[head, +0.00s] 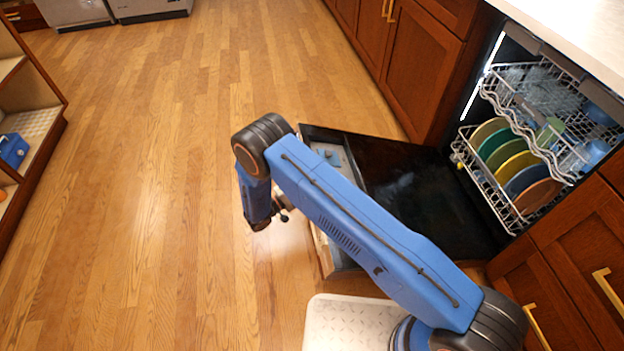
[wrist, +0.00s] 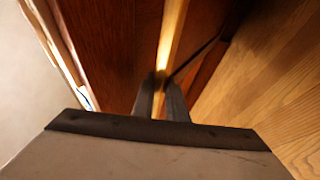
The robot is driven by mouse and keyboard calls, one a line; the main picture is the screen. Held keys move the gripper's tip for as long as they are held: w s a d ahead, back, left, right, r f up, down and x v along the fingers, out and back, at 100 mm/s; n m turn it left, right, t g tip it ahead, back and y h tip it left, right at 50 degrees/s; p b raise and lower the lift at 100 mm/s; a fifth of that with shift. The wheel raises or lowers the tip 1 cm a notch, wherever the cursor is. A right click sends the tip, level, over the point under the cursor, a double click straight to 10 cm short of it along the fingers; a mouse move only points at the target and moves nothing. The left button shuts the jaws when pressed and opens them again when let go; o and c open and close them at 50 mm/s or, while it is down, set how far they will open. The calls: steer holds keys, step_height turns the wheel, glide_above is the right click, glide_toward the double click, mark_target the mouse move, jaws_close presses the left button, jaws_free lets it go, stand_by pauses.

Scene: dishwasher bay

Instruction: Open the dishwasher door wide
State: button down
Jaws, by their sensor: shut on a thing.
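The dishwasher door (head: 410,190) is folded far down, close to level, with its dark inner face up. Its wooden front panel shows in the wrist view (wrist: 108,50). A brass bar handle (wrist: 172,35) runs along that panel. My gripper (wrist: 161,84) is shut on the handle, one dark finger on each side of it. In the head view my wrist hangs just past the door's outer edge, and the handle is hidden there.
Racks with colored plates (head: 515,165) and glasses stand inside the dishwasher. Wooden cabinets (head: 430,70) flank it, under a pale counter (head: 585,30). Open wooden floor (head: 150,180) lies left of the door. A shelf unit (head: 35,110) stands at the far left.

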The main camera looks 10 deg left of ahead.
steer(key=shift+w+d+f, duration=0.1)
steer(key=shift+d, duration=0.05)
steer(key=c, duration=2)
jaws_free()
steer(key=shift+c, duration=0.2)
steer(key=v, duration=1.7)
steer(key=shift+a+f, duration=0.15)
steer(key=shift+a, duration=0.1)
